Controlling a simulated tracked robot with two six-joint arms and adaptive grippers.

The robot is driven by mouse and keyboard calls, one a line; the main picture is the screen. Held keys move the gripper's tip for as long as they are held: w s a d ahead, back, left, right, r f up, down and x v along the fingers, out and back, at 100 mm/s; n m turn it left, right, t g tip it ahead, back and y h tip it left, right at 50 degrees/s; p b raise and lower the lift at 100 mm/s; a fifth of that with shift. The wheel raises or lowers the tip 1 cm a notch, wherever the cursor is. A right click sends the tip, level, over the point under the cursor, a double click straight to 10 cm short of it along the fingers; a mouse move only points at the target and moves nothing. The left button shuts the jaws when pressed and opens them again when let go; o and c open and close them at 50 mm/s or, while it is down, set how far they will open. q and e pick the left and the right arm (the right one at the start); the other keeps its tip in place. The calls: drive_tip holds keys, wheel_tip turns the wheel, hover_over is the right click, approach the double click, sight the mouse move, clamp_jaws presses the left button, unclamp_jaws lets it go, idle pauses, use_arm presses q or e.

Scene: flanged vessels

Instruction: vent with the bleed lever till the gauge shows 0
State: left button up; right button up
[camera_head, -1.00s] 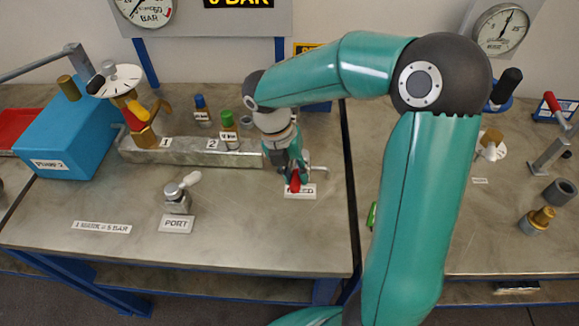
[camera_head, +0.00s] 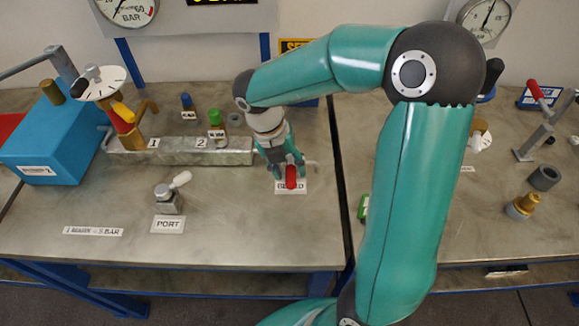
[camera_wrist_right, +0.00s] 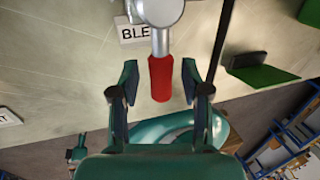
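The bleed lever has a red handle (camera_head: 291,177) and stands by its label (camera_head: 291,189) on the left bench. My right gripper (camera_head: 288,166) is over it, pointing down. In the right wrist view the red handle (camera_wrist_right: 160,78) lies between the spread fingers of my right gripper (camera_wrist_right: 163,82), with a gap on both sides. A round gauge marked BAR (camera_head: 127,8) is cut off at the top left. Its needle is too small to read surely. A small teal shape at the lower left of the wrist view may be my left gripper; its fingers are unclear.
The port fitting (camera_head: 167,200) with a white lever stands left of the bleed lever. A metal block (camera_head: 180,152), blue box (camera_head: 50,140) and brass valve (camera_head: 130,135) are farther left. A second bench with fittings is at the right, past a narrow gap.

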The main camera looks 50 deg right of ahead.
drive_tip(key=shift+s, duration=0.1)
drive_tip(key=v, duration=1.2)
drive_tip(key=shift+f, duration=0.1)
idle(0.4)
